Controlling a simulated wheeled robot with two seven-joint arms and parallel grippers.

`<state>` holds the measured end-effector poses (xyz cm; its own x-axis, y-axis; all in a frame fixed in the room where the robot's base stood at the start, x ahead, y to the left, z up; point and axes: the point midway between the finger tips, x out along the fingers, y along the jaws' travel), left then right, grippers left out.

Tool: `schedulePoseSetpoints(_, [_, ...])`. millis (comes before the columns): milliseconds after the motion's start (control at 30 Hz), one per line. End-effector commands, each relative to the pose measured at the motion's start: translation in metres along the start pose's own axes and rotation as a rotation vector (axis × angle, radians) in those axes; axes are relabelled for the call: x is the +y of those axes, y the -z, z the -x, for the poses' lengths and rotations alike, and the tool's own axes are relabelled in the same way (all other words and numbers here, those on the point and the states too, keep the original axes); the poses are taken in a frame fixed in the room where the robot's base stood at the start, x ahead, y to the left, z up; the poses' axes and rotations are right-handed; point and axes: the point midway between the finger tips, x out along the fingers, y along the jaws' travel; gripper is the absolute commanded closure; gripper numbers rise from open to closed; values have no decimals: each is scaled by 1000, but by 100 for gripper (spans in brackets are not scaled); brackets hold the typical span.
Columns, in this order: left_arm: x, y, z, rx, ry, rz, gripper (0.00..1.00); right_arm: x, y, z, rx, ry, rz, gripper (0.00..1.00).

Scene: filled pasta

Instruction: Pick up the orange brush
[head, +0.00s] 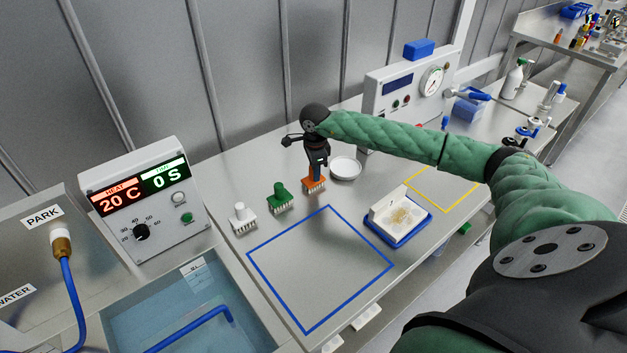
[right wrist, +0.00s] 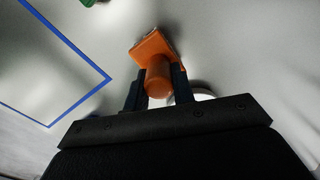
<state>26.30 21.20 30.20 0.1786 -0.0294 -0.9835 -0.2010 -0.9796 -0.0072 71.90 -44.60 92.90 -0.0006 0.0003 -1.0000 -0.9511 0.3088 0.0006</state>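The orange brush (head: 314,184) stands upright on the bench at the right end of a row with a green brush (head: 281,199) and a white brush (head: 242,218). My right gripper (head: 317,168) points down over the orange brush. In the right wrist view, its two fingers (right wrist: 160,84) lie on either side of the handle of the orange brush (right wrist: 153,47), which fills the gap between them. The fingers appear closed on the handle. The brush's bristles look to be at bench level. My left gripper is not in view.
A white round dish (head: 345,168) lies just right of the orange brush. A white tray on a blue base (head: 398,234) stands to the right. The blue-outlined square (head: 308,331) is empty. A heat-and-time control box (head: 185,234) and water bath are at left.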

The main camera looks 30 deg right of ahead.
Motion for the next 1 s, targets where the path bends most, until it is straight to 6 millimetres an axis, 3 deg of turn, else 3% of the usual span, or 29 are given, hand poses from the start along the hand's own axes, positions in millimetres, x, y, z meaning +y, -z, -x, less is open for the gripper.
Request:
schedulePoseSetpoints(67, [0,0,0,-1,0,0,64,0,0,0,0,0,0,100])
schedulePoseSetpoints(367, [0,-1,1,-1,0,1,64,0,0,3,0,1,0,100])
schedulePoseSetpoints(533, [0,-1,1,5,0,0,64,-1,0,21,0,3,0,100])
schedulePoseSetpoints(667, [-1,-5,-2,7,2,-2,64,-1,0,47,-1,4,1,100])
schedulePoseSetpoints(800, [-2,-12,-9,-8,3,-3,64,14,26,57,3,1,-1,100])
schedulePoseSetpoints(1000, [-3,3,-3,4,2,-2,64,33,58,79,3,1,-2,100])
